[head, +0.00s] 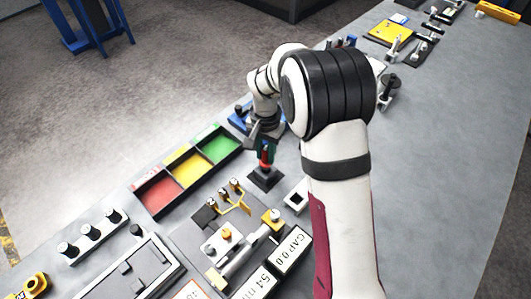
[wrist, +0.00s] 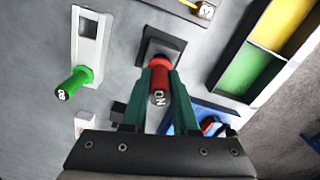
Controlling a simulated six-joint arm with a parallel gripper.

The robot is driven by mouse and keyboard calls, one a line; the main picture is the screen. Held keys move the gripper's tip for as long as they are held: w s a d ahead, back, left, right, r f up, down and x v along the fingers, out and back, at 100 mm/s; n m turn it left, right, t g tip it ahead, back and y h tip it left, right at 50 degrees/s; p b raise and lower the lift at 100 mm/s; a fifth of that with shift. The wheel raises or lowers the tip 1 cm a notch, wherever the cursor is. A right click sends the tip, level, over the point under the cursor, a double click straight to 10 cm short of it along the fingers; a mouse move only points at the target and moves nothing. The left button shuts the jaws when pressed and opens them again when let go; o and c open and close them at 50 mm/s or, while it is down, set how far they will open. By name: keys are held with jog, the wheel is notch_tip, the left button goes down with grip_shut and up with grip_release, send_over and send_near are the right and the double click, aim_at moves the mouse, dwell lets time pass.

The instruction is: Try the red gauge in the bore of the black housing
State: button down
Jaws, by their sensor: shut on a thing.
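My gripper (wrist: 158,82) is shut on the red gauge (wrist: 158,92), whose end face carries white letters. In the head view the gauge (head: 266,160) is upright in my gripper (head: 265,150), directly over the black housing (head: 265,180). The housing also shows in the wrist view (wrist: 150,47), past the gauge. The gauge's lower end meets or overlaps the housing in the picture. The bore is hidden, and I cannot tell whether the gauge is inside it.
A tray with red (head: 158,196), yellow (head: 188,168) and green (head: 221,146) compartments lies left of the housing. A yellow forked holder (head: 236,200) and a white block (head: 297,197) are near. A blue object (wrist: 205,118) is beside my gripper. Bare bench lies at right.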

jog(key=shift+r, duration=2.5)
